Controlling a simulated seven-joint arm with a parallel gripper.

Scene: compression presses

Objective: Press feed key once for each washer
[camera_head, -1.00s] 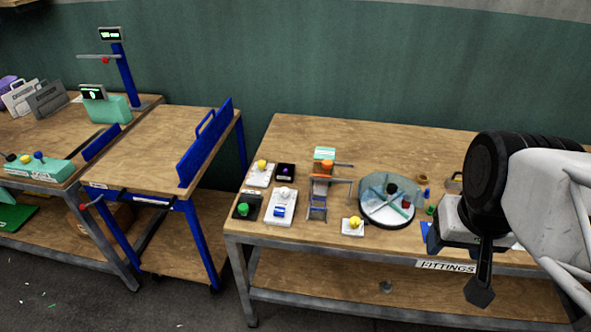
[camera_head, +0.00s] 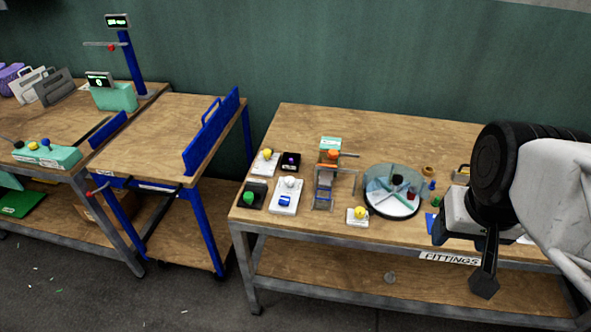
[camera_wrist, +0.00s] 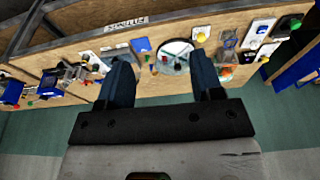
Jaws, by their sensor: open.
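Several coloured push keys sit on small plates on the FITTINGS bench. One yellow key (camera_head: 360,212) is on a white plate in front of a small frame device (camera_head: 330,182). Another yellow key (camera_head: 267,153), a green key (camera_head: 249,198) and a white plate with a blue part (camera_head: 285,201) stand farther left. I cannot tell which is the feed key. A round clear-walled dish (camera_head: 395,207) with dividers holds small parts; no washer can be made out. My gripper (camera_wrist: 163,78) is open and empty, its two dark fingers apart in the wrist view. In the head view it is right of the dish.
Small coloured fittings (camera_head: 433,186) lie right of the dish. A blue-framed cart (camera_head: 212,135) stands left, across a gap. Beyond it, another bench carries a teal three-knob box (camera_head: 48,155) and a blue post with a display (camera_head: 130,62). The bench's back strip is clear.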

